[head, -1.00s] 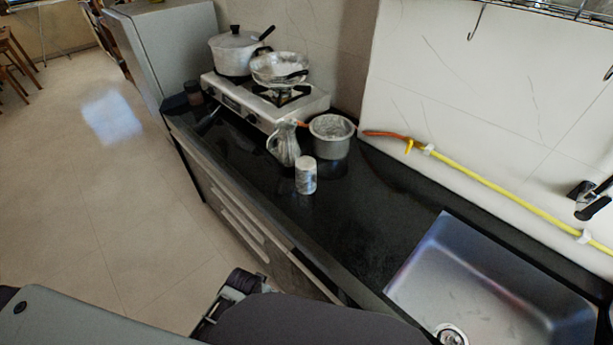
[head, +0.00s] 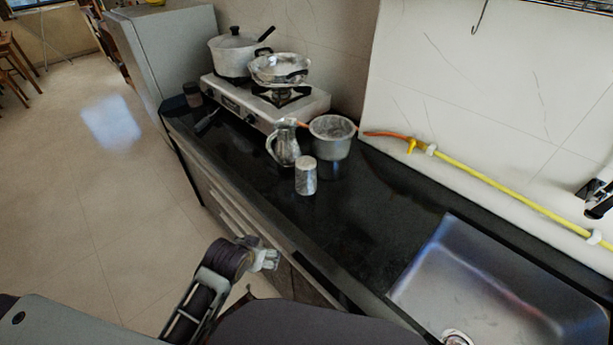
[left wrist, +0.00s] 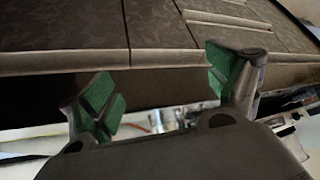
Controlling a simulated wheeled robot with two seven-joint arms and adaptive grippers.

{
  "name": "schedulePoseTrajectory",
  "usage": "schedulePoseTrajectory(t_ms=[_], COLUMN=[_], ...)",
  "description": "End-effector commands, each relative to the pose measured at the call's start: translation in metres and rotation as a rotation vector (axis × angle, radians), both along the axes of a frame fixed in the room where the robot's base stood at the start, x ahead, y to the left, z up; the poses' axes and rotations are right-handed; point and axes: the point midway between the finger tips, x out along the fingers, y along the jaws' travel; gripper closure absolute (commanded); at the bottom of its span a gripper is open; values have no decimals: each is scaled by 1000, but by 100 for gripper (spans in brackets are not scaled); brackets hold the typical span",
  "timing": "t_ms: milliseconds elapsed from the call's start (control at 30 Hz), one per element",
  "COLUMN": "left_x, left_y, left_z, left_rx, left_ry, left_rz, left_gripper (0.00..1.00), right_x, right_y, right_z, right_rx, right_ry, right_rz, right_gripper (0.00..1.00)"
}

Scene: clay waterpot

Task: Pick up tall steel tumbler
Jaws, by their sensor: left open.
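The tall steel tumbler (head: 306,176) stands upright on the black counter (head: 345,235), in front of a steel jug and a pot. My left gripper (head: 268,258) is low in the head view, by the front of the counter, well apart from the tumbler. In the left wrist view, its two green-padded fingers (left wrist: 160,85) are spread apart with nothing between them. The tumbler cannot be made out in the left wrist view. My right gripper is in neither view.
A steel jug (head: 284,146) and an open pot (head: 332,138) stand close behind the tumbler. A stove (head: 262,104) with pots is farther back. A sink (head: 480,285) lies at the right. The counter between tumbler and sink is clear.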

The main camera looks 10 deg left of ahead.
Motion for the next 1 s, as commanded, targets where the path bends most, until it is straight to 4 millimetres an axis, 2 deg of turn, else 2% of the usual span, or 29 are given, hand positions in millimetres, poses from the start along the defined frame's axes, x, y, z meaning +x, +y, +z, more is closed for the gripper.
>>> schedulePoseTrajectory(t_ms=[500, 1000], left_x=[79, 134], left_y=[-12, -37], left_z=[56, 107], left_rx=[-43, -132], left_ry=[-372, -697], left_rz=[13, -60], left_gripper=[11, 11], right_x=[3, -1], right_y=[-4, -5], right_z=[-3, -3], right_rx=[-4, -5], right_ry=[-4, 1], right_rz=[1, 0], right_gripper=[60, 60])
